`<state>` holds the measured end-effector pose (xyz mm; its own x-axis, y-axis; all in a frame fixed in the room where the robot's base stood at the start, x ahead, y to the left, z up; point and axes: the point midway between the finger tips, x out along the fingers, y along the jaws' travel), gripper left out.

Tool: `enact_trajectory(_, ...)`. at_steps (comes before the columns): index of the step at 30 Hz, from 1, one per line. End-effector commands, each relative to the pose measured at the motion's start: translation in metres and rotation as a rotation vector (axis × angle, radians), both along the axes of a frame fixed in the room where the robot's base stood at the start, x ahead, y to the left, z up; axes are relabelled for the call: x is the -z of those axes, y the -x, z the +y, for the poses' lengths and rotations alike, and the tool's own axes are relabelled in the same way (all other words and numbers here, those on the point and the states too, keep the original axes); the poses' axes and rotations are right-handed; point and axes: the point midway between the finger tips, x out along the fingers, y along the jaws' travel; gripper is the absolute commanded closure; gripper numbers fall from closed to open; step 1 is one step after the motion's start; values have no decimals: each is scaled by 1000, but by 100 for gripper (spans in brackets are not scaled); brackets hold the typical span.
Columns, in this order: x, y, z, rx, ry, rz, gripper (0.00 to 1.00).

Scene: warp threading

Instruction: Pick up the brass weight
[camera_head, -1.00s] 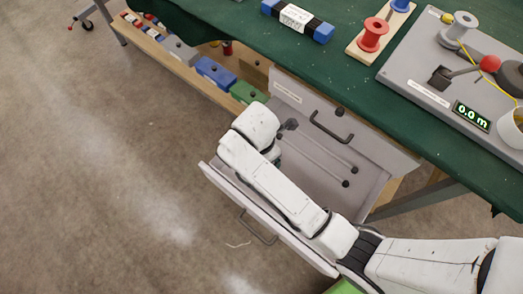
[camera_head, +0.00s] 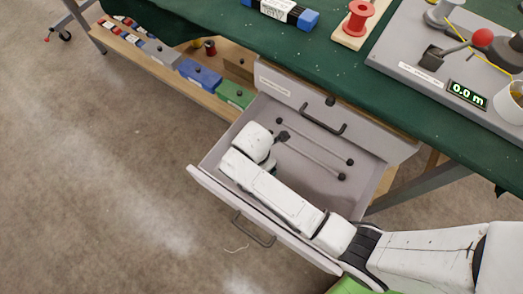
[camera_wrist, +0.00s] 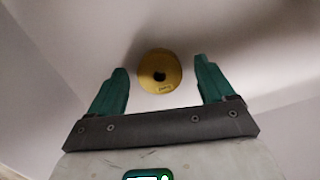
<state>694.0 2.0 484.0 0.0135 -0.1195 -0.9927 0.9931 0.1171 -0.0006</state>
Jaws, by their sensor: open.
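The brass weight (camera_wrist: 158,60) is a round, gold-coloured disc with a dark centre hole and a small label on its near edge. In the wrist view it sits on a pale surface, beyond and between my gripper's fingertips. My gripper (camera_wrist: 160,68) is open, with one green finger on either side of the weight and gaps on both sides. I cannot tell how far above the weight the fingertips are. In the head view my arm reaches into the open grey drawer (camera_head: 350,205); the weight is hidden there, and the fingers cannot be made out.
Two thin rods with dark knobs (camera_head: 315,150) lie in the drawer. A closed drawer front with a dark handle (camera_head: 325,122) is behind it, under the green-covered bench (camera_head: 225,30). A low shelf at left holds blue (camera_head: 200,74) and green (camera_head: 235,95) boxes.

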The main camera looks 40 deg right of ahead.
Motion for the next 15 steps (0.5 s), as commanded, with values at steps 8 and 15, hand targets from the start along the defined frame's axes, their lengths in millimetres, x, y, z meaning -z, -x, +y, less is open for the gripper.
enact_trajectory(8,0,0,0,0,0,-1,26)
enact_trajectory(15,0,0,0,0,0,-1,48)
